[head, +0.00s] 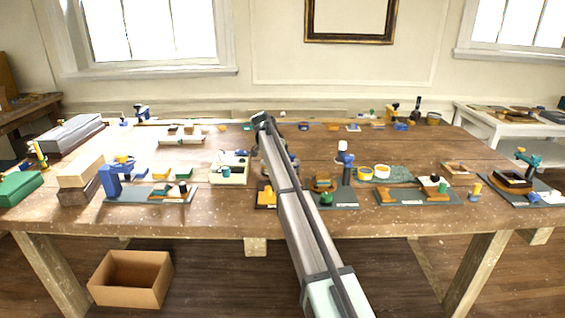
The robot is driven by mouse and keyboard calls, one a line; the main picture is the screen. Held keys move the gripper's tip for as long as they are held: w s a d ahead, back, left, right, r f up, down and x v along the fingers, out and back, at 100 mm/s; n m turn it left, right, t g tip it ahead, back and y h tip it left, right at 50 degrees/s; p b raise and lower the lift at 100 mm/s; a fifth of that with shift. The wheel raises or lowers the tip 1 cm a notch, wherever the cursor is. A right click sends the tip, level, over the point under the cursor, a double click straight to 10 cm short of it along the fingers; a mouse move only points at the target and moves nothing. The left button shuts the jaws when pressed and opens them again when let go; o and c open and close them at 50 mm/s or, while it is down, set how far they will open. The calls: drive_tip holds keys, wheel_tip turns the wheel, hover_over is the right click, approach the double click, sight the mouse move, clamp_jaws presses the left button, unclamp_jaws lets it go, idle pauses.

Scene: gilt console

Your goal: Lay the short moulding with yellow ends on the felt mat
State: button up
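I cannot pick out the short moulding with yellow ends for certain at this size. Small yellow pieces (161,174) lie beside a green piece at the left of the wooden table (230,212). Dark grey mats also lie along the front, one at the left (124,197) and one at the right (415,200). My arm crosses the middle of the view up to a dark joint. My gripper's fingers do not show, and the arm hides part of the table.
A blue upright tool (112,183) and a blue-topped stand (345,160) rise near the front. Stacked blocks (80,173) and a grey case (69,134) stand at the left. A cardboard box (131,278) is on the floor. The table's middle left has bare wood.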

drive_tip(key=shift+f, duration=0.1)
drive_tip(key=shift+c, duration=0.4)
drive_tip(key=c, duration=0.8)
